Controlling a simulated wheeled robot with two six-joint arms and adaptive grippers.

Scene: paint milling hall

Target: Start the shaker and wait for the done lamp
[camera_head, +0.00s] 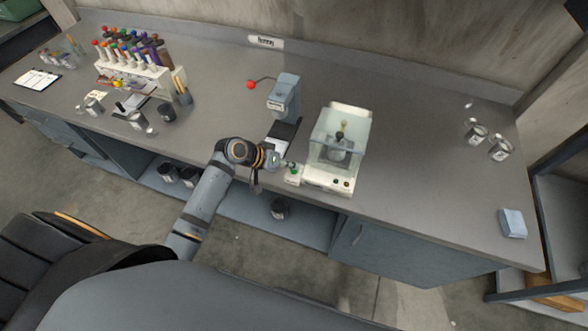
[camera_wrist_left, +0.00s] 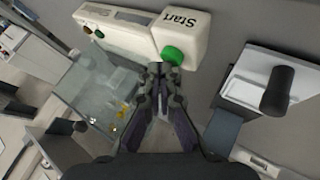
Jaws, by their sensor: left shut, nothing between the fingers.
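The shaker (camera_head: 335,150) stands on the bench with a clear cover, and a can (camera_head: 339,152) is inside it. Two small lamps sit on its front strip, one dark (camera_head: 335,181) and one amber-brown (camera_head: 346,184); neither looks clearly lit. The start box (camera_head: 293,179), labelled Start in the left wrist view (camera_wrist_left: 183,22), is beside the shaker's left front corner. Its green button (camera_wrist_left: 172,54) is right at my left fingertips. My left gripper (camera_head: 284,163) is shut and empty; I cannot tell whether it touches the button. My right gripper is out of view.
A grey press-like device (camera_head: 284,97) with a red-knobbed lever (camera_head: 250,85) stands behind my left gripper. A rack of colour tubes (camera_head: 135,60) and cans are at the left. Two cans (camera_head: 500,149) and a blue-grey block (camera_head: 512,223) are at the right, with bare bench between.

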